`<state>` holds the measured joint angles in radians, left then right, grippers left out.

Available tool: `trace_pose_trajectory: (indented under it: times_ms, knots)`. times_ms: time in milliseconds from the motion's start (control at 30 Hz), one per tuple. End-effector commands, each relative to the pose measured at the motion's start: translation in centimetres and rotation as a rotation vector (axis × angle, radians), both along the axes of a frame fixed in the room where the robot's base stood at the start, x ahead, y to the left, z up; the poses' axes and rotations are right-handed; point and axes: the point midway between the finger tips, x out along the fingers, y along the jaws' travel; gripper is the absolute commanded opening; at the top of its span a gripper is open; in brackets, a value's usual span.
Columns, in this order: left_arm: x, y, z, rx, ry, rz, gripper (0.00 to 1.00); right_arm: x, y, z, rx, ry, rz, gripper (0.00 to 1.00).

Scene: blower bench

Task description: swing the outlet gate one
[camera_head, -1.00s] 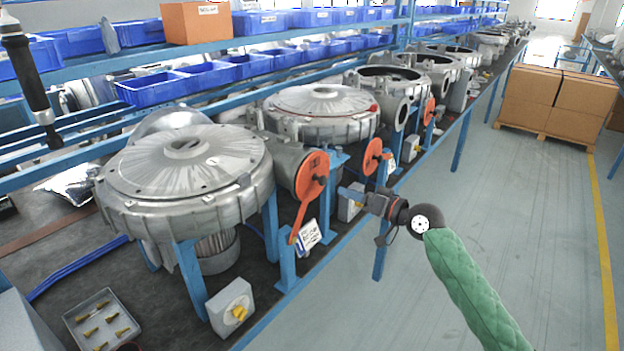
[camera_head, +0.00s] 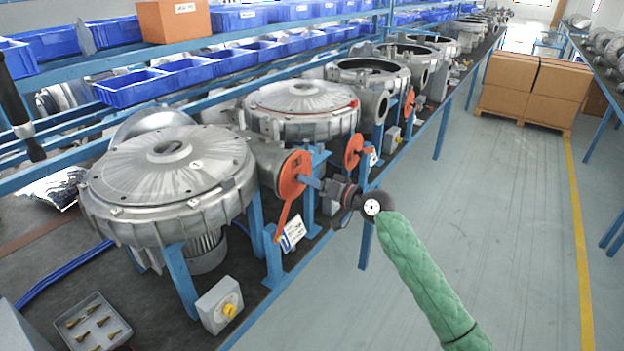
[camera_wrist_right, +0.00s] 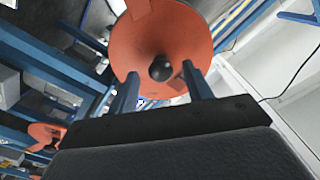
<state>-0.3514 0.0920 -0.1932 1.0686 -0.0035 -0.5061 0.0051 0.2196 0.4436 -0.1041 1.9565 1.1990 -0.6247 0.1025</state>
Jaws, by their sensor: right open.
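The outlet gate on the nearest blower (camera_head: 165,165) is an orange disc (camera_head: 291,170) with an orange arm (camera_head: 283,218) slanting down from it. My right gripper (camera_head: 310,182) is beside the disc's right side in the head view, its fingers pointing at it. In the right wrist view the orange disc (camera_wrist_right: 160,38) fills the upper middle. A round black knob (camera_wrist_right: 160,68) stands out from it, just ahead of and between the two blue fingers (camera_wrist_right: 163,90). The fingers are apart and do not visibly grip the knob. My left gripper is out of view.
A white tag (camera_head: 293,232) hangs by the gate arm. A grey switch box (camera_head: 219,305) and a tray of brass parts (camera_head: 72,313) are on the bench. A second orange gate (camera_head: 354,150) is behind.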

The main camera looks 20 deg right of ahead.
Motion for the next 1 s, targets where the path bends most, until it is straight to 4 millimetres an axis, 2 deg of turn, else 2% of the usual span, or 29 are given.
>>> trace_pose_trajectory:
  times_ms: [367,600,633,1000]
  knots:
    - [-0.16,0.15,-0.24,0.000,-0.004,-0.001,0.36,0.26,0.23,-0.05,0.000,0.001,0.001,0.50]
    - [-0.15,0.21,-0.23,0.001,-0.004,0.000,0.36,0.26,0.22,-0.05,0.000,0.001,0.001,0.03]
    - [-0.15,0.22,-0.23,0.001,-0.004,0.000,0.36,0.26,0.22,-0.05,0.000,0.001,0.001,0.00]
    - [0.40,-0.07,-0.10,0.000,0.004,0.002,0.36,0.75,0.69,0.10,-0.029,-0.022,0.001,0.00]
